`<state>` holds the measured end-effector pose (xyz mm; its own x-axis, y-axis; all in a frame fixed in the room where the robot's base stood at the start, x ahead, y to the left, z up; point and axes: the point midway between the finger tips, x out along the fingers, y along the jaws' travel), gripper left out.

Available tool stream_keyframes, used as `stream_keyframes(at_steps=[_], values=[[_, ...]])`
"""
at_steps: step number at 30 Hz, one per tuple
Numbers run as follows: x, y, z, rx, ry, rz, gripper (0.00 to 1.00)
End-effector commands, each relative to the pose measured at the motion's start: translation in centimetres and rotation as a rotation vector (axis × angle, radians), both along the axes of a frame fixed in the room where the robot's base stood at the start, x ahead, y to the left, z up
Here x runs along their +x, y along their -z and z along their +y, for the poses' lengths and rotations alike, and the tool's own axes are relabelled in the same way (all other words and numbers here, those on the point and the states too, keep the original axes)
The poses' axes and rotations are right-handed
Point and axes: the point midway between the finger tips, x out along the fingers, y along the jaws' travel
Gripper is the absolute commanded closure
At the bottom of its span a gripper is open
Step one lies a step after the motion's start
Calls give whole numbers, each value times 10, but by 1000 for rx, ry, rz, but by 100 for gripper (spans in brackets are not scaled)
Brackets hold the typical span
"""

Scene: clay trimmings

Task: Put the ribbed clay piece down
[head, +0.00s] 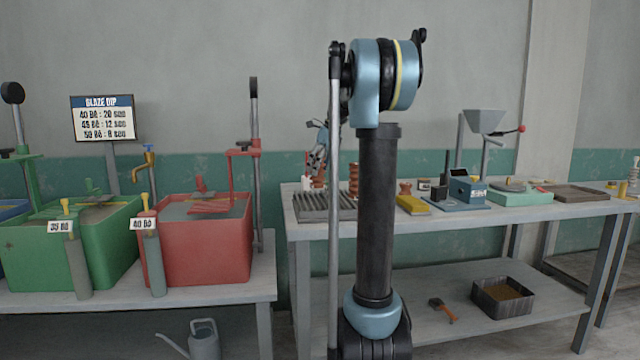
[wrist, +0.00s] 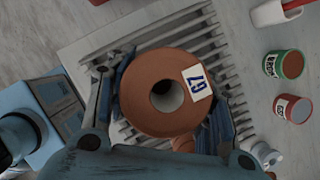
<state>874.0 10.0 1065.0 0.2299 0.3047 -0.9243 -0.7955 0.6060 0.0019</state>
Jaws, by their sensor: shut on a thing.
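The ribbed clay piece (wrist: 140,117) is a round terracotta body seen end-on in the wrist view, with a central hole and a white number label. My gripper (wrist: 165,110) is shut on it, a finger on each side. Below it lies a grey slatted rack (wrist: 98,45), also on the table in the head view (head: 312,206). Part of my gripper (head: 318,150) shows left of the column.
In the wrist view, a green-and-red can (wrist: 284,64), a red can (wrist: 294,108) and a white container (wrist: 272,12) stand beside the rack. In the head view, a yellow block (head: 411,205) and a blue device (head: 467,190) stand to the right on the table.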

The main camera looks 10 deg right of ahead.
Motion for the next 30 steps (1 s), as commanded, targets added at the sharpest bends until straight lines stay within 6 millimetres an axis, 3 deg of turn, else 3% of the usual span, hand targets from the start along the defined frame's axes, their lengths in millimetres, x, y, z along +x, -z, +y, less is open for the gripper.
stream_keyframes(at_steps=[7,15,25,26,28,30], values=[[0,14,0,0,0,0,100],[0,45,0,0,1,0,100],[0,48,-1,0,1,0,100],[0,48,-1,0,1,0,49],[0,48,-1,0,1,0,33],[0,48,-1,0,2,0,31]])
